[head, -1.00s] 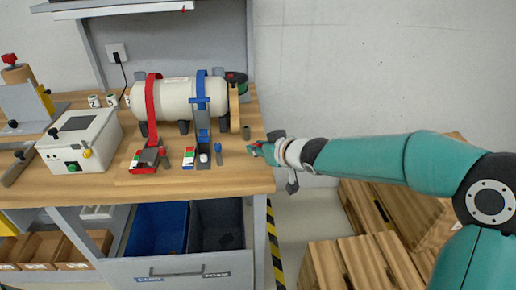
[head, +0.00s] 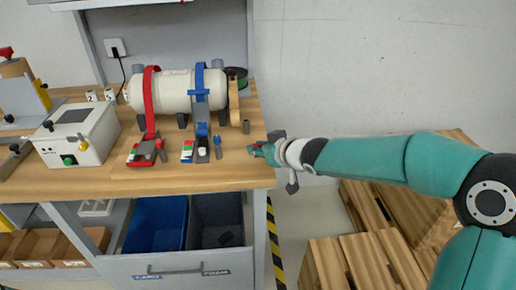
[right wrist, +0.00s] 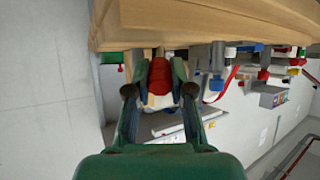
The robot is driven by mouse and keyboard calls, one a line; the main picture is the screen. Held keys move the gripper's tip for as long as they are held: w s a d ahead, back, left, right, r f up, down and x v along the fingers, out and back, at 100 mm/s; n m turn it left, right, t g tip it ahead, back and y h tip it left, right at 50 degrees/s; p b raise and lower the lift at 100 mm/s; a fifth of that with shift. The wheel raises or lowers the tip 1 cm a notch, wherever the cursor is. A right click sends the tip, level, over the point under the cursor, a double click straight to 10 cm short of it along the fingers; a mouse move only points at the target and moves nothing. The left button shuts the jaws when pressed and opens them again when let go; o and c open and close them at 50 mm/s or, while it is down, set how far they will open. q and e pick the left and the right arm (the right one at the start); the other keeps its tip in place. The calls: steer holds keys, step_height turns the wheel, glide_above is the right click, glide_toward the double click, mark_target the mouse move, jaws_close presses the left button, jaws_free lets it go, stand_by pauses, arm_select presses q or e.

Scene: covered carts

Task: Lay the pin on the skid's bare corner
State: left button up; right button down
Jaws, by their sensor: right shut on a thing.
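The skid (head: 174,148) is a low wooden board on the bench. It carries a cream tank (head: 160,92) held by a red strap and a blue strap. Its front right part, near the blue-topped peg (head: 217,146), looks bare. My right gripper (head: 257,147) is at the bench's right edge, to the right of the skid. It is shut on a red piece (head: 256,144), which also shows between the fingers in the right wrist view (right wrist: 160,76). I take it for the pin; most of it is hidden by the fingers. My left gripper is not in view.
A red-topped peg (head: 161,149) stands beside the red strap's buckle (head: 143,152). A white box (head: 75,135) is at left. Bins (head: 158,224) sit below, wooden pallets (head: 360,255) at lower right.

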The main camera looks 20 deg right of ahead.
steer(key=shift+f, duration=0.35)
steer(key=c, duration=0.9)
jaws_free()
steer(key=shift+c, duration=0.2)
steer(key=shift+r, duration=0.1)
steer(key=v, duration=0.7)
steer(key=shift+s, duration=0.2)
